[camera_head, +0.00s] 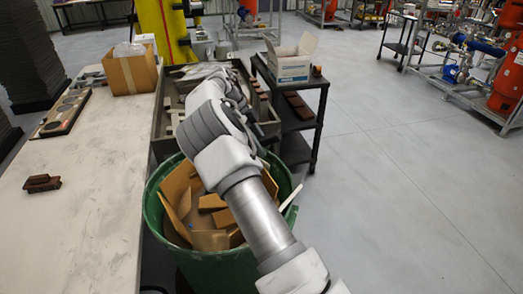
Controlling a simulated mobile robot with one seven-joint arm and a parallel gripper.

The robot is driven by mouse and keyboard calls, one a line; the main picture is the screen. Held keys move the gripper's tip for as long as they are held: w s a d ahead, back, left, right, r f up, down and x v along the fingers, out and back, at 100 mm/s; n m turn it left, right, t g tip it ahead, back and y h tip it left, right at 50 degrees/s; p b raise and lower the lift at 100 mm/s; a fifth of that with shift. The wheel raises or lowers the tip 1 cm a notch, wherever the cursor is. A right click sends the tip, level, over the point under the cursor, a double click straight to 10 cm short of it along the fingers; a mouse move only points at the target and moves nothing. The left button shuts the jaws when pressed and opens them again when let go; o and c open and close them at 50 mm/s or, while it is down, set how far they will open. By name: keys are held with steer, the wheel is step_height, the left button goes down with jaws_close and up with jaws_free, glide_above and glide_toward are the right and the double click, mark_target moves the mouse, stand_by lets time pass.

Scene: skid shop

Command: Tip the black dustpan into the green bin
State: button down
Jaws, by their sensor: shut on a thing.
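The green bin (158,222) stands on the floor in the lower middle, right of the long pale table. It is open at the top and holds several tan and brown wood or board pieces (177,187). My arm crosses in front of the bin from the lower right and bends above its far side. The arm hides part of the bin's opening and right rim. My gripper is hidden behind the arm links, so its jaws do not show. I cannot make out the black dustpan.
The pale table (85,215) runs along the left, with a brown block (42,183) and an open cardboard box (131,72). A dark cart (318,112) with a white box (288,64) stands behind the bin.

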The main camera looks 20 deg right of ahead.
step_height(320, 180, up, 8)
steer(key=t+y+b, duration=0.1)
steer(key=t+y, duration=0.2)
steer(key=y, duration=0.2)
steer(key=shift+r+y, duration=0.1)
steer(key=shift+y, duration=0.3)
